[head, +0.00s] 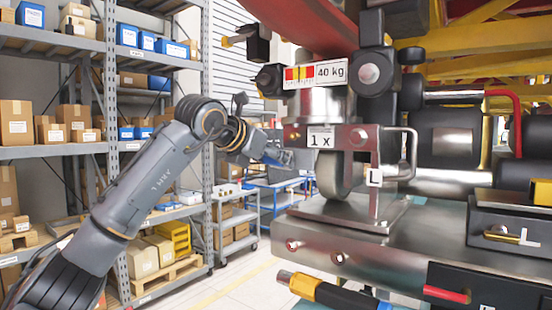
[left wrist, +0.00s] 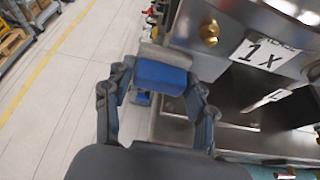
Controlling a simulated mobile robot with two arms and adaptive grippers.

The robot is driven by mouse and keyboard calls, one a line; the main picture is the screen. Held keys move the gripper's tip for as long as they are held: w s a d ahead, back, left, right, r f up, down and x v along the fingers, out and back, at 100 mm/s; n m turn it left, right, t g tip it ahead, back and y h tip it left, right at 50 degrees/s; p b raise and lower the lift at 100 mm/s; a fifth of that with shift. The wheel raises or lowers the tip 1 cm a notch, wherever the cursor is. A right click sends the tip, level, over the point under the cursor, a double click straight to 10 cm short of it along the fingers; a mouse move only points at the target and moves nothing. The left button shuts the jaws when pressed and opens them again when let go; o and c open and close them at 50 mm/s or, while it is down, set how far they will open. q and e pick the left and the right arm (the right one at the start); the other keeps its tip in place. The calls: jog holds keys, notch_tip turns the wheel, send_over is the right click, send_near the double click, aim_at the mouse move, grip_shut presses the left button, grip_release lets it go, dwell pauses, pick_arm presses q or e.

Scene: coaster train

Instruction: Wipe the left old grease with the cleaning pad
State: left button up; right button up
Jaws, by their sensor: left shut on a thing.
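My left gripper (head: 280,158) reaches in from the left in the head view, beside the wheel bracket marked "1 x" (head: 320,138). In the left wrist view my left gripper (left wrist: 155,88) is shut on the cleaning pad (left wrist: 160,77), a blue block with a grey face (left wrist: 166,54) on its far side. The pad is close to the metal bracket; I cannot tell whether it touches. A grey wheel (head: 334,174) sits under the bracket, over a metal plate (head: 345,212). I cannot make out the old grease. My right gripper is not in view.
A "40 kg" sign (head: 316,74) hangs above the bracket. A yellow-and-black handle (head: 303,285) juts out low in front. Shelves with boxes (head: 75,120) and a blue cart (head: 280,190) stand behind. The floor (left wrist: 75,80) left of the machine is clear.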

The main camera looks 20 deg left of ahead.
pick_arm(q)
jog(key=shift+s+a+f+b, duration=0.1)
jog(key=shift+s+f+b, duration=0.05)
jog(key=shift+s+b, duration=0.55)
jog(key=shift+s+a+r+b, duration=0.1)
jog(key=shift+s+a+b, duration=0.25)
jog(key=shift+s, duration=0.35)
jog(key=shift+s+a+r+b, duration=0.1)
jog(key=shift+s+a+b, duration=0.1)
jog(key=shift+s+b, duration=0.4)
jog(key=shift+s+a+b, duration=0.25)
jog(key=shift+s+b, duration=0.05)
jog(key=shift+s, duration=0.5)
jog(key=shift+s, duration=0.1)
jog(key=s, duration=0.1)
jog(key=s+a+b, duration=0.1)
jog(key=shift+s, duration=0.35)
